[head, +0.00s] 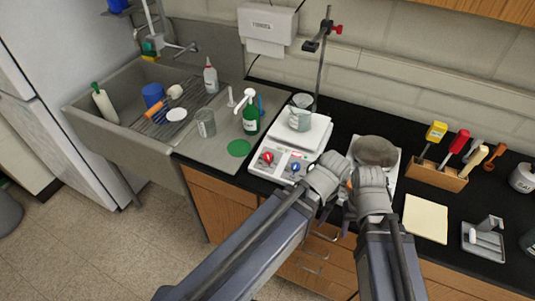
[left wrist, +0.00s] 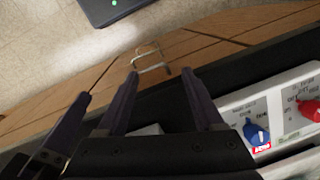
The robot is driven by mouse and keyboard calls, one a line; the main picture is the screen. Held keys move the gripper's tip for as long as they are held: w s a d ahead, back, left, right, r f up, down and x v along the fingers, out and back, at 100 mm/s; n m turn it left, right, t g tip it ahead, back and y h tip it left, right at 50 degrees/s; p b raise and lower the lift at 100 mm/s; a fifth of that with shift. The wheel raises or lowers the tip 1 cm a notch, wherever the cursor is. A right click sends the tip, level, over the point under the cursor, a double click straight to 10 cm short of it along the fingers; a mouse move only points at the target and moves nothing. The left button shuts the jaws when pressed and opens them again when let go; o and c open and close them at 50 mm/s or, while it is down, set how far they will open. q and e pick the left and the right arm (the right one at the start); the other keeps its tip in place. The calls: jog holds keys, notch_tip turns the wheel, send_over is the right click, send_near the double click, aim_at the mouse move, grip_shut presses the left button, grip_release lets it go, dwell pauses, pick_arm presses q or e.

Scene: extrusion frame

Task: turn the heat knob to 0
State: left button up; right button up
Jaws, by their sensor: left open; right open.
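The white hot plate (head: 290,140) stands on the black counter with a cup on top. Its front panel has a red knob (head: 267,157) and a blue knob (head: 296,166). In the left wrist view the blue knob (left wrist: 257,132) and red knob (left wrist: 309,109) are at the right edge. A red tag is by the blue knob and a green tag by the red one; their words are too small to read surely. My left gripper (left wrist: 160,73) is open and empty, apart from both knobs. My right gripper (head: 348,212) is close beside it, its fingers partly hidden.
A second device with a grey rounded object (head: 375,151) stands right of the hot plate. A green bottle (head: 251,118) stands left, by the sink (head: 85,120). A wooden tool rack (head: 436,177) is at right. A drawer handle (left wrist: 151,60) shows beyond my left fingers.

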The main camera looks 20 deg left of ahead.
pick_arm(q)
jog(key=shift+n, duration=0.7)
jog(key=w+a+r+p, duration=0.2)
jog(key=w, duration=0.1)
jog(key=w+a+r+p, duration=0.2)
jog(key=w+a, duration=0.1)
jog(key=w+a+r+p, duration=0.2)
jog(key=a, duration=0.1)
jog(key=shift+w+a+r, duration=0.2)
jog(key=shift+w+r, duration=0.2)
notch_tip(320, 180, up, 4)
jog(key=n+h+p, duration=0.1)
jog(key=p, duration=0.3)
send_over(268, 155)
jog(key=shift+d+r, duration=0.1)
jog(key=shift+r, duration=0.1)
notch_tip(268, 155, down, 8)
jog(key=b, duration=0.7)
jog(key=shift+b, duration=0.3)
jog(key=shift+c, duration=0.4)
grip_shut()
